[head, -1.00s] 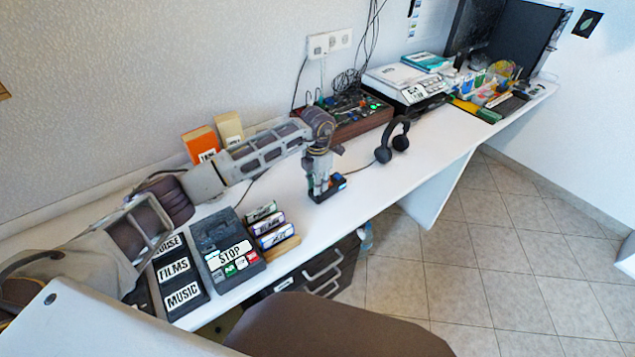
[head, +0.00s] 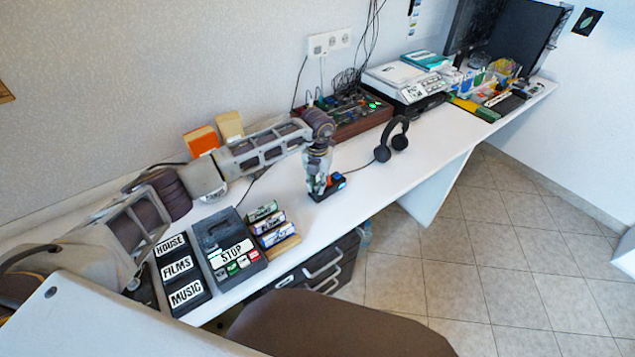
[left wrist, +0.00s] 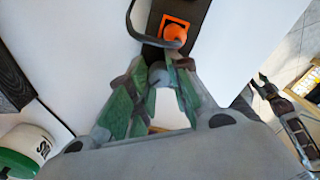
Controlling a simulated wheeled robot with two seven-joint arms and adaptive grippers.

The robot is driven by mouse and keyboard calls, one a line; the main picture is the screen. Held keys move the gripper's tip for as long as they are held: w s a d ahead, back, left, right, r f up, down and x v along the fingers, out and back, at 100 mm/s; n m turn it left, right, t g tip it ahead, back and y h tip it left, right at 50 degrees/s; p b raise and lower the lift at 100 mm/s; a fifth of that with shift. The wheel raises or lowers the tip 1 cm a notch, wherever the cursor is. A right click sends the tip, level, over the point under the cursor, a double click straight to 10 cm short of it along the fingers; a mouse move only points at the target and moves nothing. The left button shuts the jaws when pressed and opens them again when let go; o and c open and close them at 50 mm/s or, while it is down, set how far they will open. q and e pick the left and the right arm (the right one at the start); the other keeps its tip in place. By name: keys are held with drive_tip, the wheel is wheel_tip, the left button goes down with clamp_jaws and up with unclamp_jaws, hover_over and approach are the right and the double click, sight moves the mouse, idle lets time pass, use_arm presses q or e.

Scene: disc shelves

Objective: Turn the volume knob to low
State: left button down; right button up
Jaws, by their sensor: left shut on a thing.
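A small dark control box (head: 331,192) lies on the white desk, with an orange part and a blue part on its top. In the left wrist view the box is at the top centre, with an orange round button (left wrist: 173,28) on an orange square. My left gripper (head: 318,188) comes down over the box from above. In the left wrist view its green-sided fingers (left wrist: 160,74) are shut on a small grey knob, mostly hidden between them. The knob's pointer and any volume marks cannot be made out.
Headphones (head: 391,142) lie to the right of the box, their cable running close to it. Cassettes (head: 270,222) and a black player marked STOP (head: 228,245) stand to the left. The desk's front edge is near the box.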

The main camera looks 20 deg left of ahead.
idle(0.4)
use_arm(q)
drive_tip(key=c, duration=1.3)
unclamp_jaws()
drive_tip(key=shift+o, duration=0.2)
wheel_tip(320, 180, up, 12)
